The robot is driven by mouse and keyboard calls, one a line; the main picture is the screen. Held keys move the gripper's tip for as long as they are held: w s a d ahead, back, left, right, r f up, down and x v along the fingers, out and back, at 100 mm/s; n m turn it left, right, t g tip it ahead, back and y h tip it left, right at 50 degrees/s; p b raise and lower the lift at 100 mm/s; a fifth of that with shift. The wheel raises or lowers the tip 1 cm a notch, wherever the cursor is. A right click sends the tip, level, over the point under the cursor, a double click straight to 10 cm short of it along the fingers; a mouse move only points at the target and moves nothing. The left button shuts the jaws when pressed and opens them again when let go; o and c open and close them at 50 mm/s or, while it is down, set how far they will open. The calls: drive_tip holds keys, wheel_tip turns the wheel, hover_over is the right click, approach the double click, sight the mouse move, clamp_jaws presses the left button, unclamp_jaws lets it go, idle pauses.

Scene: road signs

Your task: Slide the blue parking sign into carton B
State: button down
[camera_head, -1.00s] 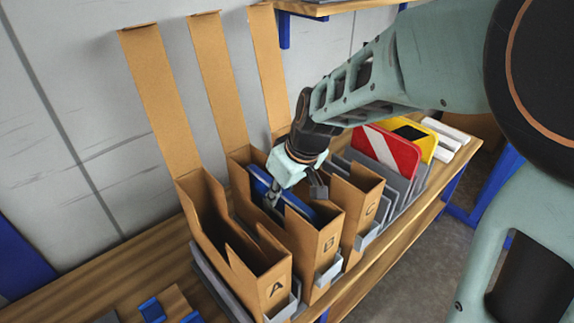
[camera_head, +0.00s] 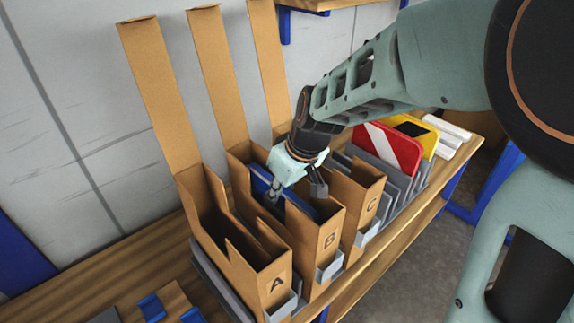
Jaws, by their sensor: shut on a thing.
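The blue parking sign (camera_head: 261,174) is inside carton B (camera_head: 328,246), the middle of the three open cartons. Only its upper edge shows as a blue strip above the carton's cut-down side; the rest is hidden by the carton walls. My gripper (camera_head: 274,192) points down into the top of carton B and is shut on the upper edge of the sign. Whether the sign touches the carton's bottom cannot be seen.
Carton A (camera_head: 272,289) stands to the left and carton C (camera_head: 368,213) to the right, their tall flaps raised. A red sign with a white stripe (camera_head: 391,149) and a yellow sign (camera_head: 429,141) stand in a grey rack further right. The wall is close behind.

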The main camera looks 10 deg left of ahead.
drive_tip(key=shift+f+b, duration=0.3)
drive_tip(key=c, duration=1.8)
unclamp_jaws()
drive_tip(key=shift+o, duration=0.2)
drive_tip(key=v, duration=0.7)
drive_tip(key=shift+s+d+r, duration=0.1)
drive_tip(key=shift+r, duration=0.25)
